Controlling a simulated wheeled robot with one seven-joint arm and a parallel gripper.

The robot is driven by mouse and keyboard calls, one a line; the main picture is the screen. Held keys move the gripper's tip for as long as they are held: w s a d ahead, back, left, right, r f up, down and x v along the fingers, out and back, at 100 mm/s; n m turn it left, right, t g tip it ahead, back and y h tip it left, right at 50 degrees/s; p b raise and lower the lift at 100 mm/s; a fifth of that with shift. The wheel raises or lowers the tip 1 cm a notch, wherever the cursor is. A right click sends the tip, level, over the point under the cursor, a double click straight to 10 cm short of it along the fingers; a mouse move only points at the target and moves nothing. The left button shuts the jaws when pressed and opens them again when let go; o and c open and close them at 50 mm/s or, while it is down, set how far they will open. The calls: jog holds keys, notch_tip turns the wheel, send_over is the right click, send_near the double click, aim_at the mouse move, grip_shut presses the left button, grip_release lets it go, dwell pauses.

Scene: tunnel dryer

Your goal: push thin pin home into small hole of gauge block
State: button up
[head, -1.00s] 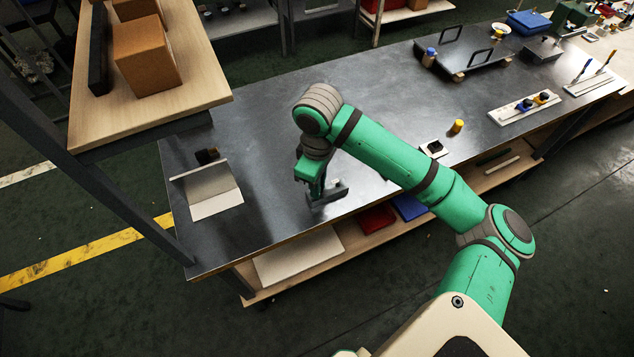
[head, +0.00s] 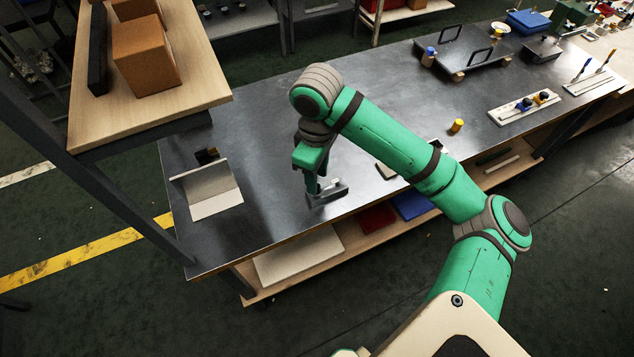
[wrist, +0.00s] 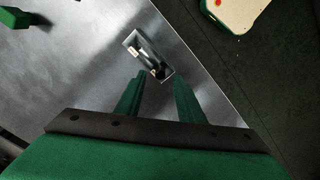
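The grey metal gauge block (head: 328,196) sits near the front edge of the dark metal bench, under my gripper (head: 313,189). In the wrist view the gauge block (wrist: 137,42) shows a dark recess with small pale pieces in it. One pale piece with a dark part (wrist: 157,72) is at the end nearer my fingers; I cannot tell whether it is the thin pin. The holes are too small to make out. My gripper also shows in the wrist view (wrist: 159,80), its two green fingers apart with nothing visible held between them. The fingertips appear just short of the block.
A grey angled plate (head: 215,190) stands to the left with a small dark item behind it. A yellow-topped cylinder (head: 457,125) and a white rack (head: 525,107) are to the right. A wooden shelf (head: 200,85) overhangs the bench's left end. The bench behind the gripper is clear.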

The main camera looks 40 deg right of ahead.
notch_tip(320, 180, up, 6)
dwell(0.4)
jog(key=shift+r, duration=0.1)
